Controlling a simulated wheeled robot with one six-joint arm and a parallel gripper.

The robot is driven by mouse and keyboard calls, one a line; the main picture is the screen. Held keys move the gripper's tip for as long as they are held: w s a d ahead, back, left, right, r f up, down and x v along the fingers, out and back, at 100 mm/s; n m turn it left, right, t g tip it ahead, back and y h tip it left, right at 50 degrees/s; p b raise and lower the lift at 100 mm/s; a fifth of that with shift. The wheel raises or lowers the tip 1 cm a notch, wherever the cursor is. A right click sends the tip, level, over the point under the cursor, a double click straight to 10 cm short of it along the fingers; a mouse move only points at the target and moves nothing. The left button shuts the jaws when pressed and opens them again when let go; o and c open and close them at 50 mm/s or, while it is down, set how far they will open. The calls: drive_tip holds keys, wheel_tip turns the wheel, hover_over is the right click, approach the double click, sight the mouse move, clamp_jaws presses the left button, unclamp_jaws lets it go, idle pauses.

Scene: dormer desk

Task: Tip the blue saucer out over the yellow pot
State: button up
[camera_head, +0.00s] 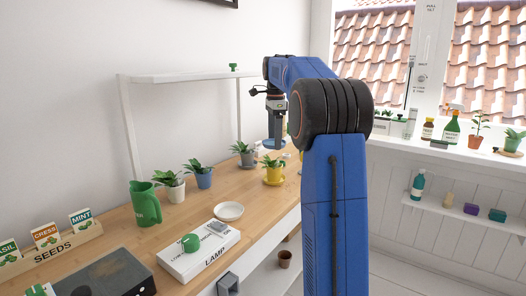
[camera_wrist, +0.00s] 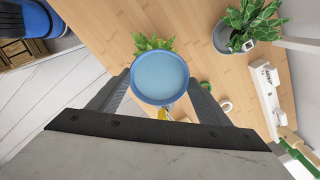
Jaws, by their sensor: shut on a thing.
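The blue saucer (camera_wrist: 160,77) is gripped between the fingers of my gripper (camera_wrist: 158,95). It looks about level, with a smooth paler blue inside; I cannot tell whether that is liquid. In the head view the saucer (camera_head: 273,144) is under my gripper (camera_head: 275,130), held in the air above the desk. The yellow pot (camera_head: 273,175) stands upright below it on a yellow dish, with a green plant in it. In the wrist view the saucer hides most of that pot; leaves show past its far rim and a bit of yellow below it.
A grey pot (camera_head: 246,158) with a plant stands just left of the yellow pot. A blue pot (camera_head: 204,180), a white pot (camera_head: 176,192) and a green jug (camera_head: 145,204) stand farther left. A white dish (camera_head: 229,211) and a lamp box (camera_head: 197,252) lie nearer. A white shelf (camera_head: 185,77) is behind.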

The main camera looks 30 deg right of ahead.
drive_tip(key=d, duration=0.2)
drive_tip(key=w+d+r, duration=0.1)
drive_tip(key=d, duration=0.1)
drive_tip(key=shift+s+a+f+t+h, duration=0.1)
drive_tip(key=shift+a+f+t+h, duration=0.15)
drive_tip(key=shift+h, duration=0.35)
drive_tip(key=shift+s+a+f+t+h, duration=0.1)
drive_tip(key=shift+a+f+t+h, duration=0.1)
drive_tip(key=shift+h, duration=0.4)
drive_tip(key=h, duration=0.1)
drive_tip(key=f+t+h, duration=0.1)
drive_tip(key=h, duration=0.1)
drive_tip(key=shift+s+a, duration=0.1)
drive_tip(key=shift+a, duration=0.3)
drive_tip(key=h, duration=0.1)
drive_tip(key=a+t+h, duration=0.1)
drive_tip(key=h, duration=0.2)
drive_tip(key=shift+s+a+r+t, duration=0.25)
drive_tip(key=shift+s+a+r, duration=0.05)
drive_tip(key=shift+r, duration=0.05)
drive_tip(key=shift+s+a+r+t+h, duration=0.1)
drive_tip(key=shift+a+t+h, duration=0.15)
drive_tip(key=shift+h, duration=0.4)
drive_tip(key=shift+s+a+f+t+h, duration=0.1)
drive_tip(key=shift+a+t+h, duration=0.15)
drive_tip(key=shift+h, duration=0.35)
drive_tip(key=shift+s+a+r+t+h, duration=0.1)
drive_tip(key=shift+a+t+h, duration=0.15)
drive_tip(key=shift+h, duration=0.4)
drive_tip(key=shift+a, duration=0.1)
